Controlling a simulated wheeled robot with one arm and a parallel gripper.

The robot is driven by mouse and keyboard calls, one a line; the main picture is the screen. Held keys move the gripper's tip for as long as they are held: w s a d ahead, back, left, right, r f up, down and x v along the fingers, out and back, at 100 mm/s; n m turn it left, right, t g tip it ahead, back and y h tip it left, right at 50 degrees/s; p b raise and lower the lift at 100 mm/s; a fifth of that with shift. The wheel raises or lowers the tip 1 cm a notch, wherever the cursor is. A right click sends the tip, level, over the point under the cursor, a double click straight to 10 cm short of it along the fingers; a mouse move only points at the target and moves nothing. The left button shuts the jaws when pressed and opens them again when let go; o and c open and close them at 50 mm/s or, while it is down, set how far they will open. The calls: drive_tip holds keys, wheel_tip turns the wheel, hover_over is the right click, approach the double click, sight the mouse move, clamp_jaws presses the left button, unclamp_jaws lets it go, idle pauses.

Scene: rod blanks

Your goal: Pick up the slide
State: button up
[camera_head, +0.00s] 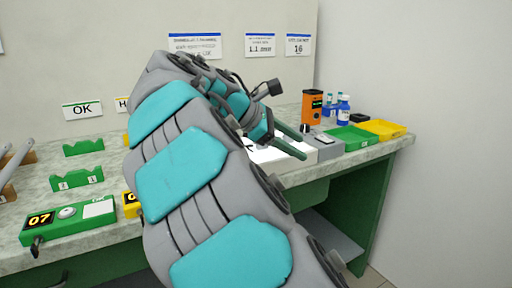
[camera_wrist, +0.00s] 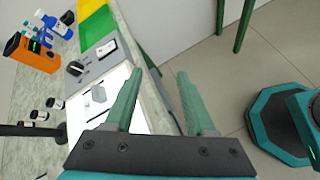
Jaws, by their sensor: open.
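My gripper (camera_head: 302,145) is open and empty over the front edge of the bench, by a bright white panel (camera_head: 264,155). In the wrist view my gripper (camera_wrist: 158,75) has its two green fingers apart, with the bench edge and floor between and beyond them. The white panel (camera_wrist: 140,123) lies left of and partly behind the left finger. A small grey square piece (camera_wrist: 98,95) lies on the panel; it may be the slide, but I cannot tell for sure. The arm hides much of the bench in the head view.
A grey control box with a black knob (camera_wrist: 75,68) adjoins the panel. A green tray (camera_head: 352,138), a yellow tray (camera_head: 382,129), an orange device (camera_head: 312,106) and a blue bottle (camera_head: 343,110) stand at the right. Small black-capped vials (camera_wrist: 40,115) stand beside the panel.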

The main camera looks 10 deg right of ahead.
sight(256, 150)
drive_tip(key=w+a+n, duration=0.1)
drive_tip(key=a, duration=0.1)
drive_tip(key=w+a+n+h, duration=0.1)
drive_tip(key=w+a, duration=0.1)
drive_tip(key=w+a+n+t, duration=0.1)
drive_tip(key=w+a+n, duration=0.1)
drive_tip(key=shift+a+r, duration=0.15)
drive_tip(key=shift+a, duration=0.25)
drive_tip(key=w+a+n, duration=0.1)
drive_tip(key=a, duration=0.1)
drive_tip(key=a+n+t, duration=0.1)
drive_tip(key=a, duration=0.1)
drive_tip(key=w+a+f+n+h, duration=0.1)
drive_tip(key=a, duration=0.1)
drive_tip(key=shift+w+a+f+n, duration=0.1)
drive_tip(key=shift+w+a+n, duration=0.25)
drive_tip(key=shift+a+n, duration=0.05)
drive_tip(key=shift+b+x, duration=0.35)
drive_tip(key=shift+x, duration=0.6)
drive_tip(key=shift+w+r+x, duration=0.1)
drive_tip(key=shift+r+x, duration=0.05)
drive_tip(key=shift+x, duration=1.3)
drive_tip(key=shift+w+r+x, duration=0.15)
drive_tip(key=shift+r+x, duration=0.05)
drive_tip(key=shift+x, duration=1.3)
clamp_jaws()
